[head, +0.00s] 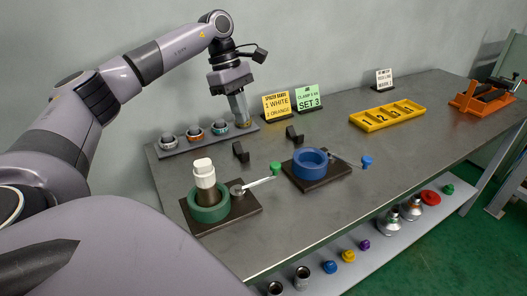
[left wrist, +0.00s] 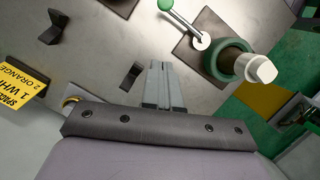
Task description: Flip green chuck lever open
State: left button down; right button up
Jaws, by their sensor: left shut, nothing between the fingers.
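The green chuck (head: 210,213) sits on a dark base plate at the near left of the bench, with a white-topped piece (head: 204,173) upright in it. Its lever (head: 258,183) is a silver rod from a round pivot, pointing right and ending in a green knob (head: 277,168). The chuck (left wrist: 222,62), lever (left wrist: 186,21) and part of the knob (left wrist: 165,4) also show in the left wrist view. My left gripper (head: 243,122) is shut and empty, pointing down near the small tray's right end, behind and apart from the lever. Its fingers (left wrist: 164,68) are together. My right gripper is out of view.
A blue chuck (head: 310,170) with a blue-knobbed lever (head: 367,162) stands right of the green one. Two dark brackets (head: 240,152) (head: 294,135) stand behind. A grey tray (head: 180,147) holds rings. Signs, a yellow numbered tray (head: 388,116) and an orange rack (head: 482,100) lie farther back.

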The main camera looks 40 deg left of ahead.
pick_arm(q)
jog(key=x, duration=0.9)
jog(key=shift+s, duration=0.1)
jog(key=d, duration=0.2)
jog(key=shift+w+d, duration=0.25)
jog(key=shift+d, duration=0.05)
jog(key=shift+w+d+f, duration=0.1)
jog(key=shift+d+f, duration=0.05)
jog(key=shift+d, duration=0.4)
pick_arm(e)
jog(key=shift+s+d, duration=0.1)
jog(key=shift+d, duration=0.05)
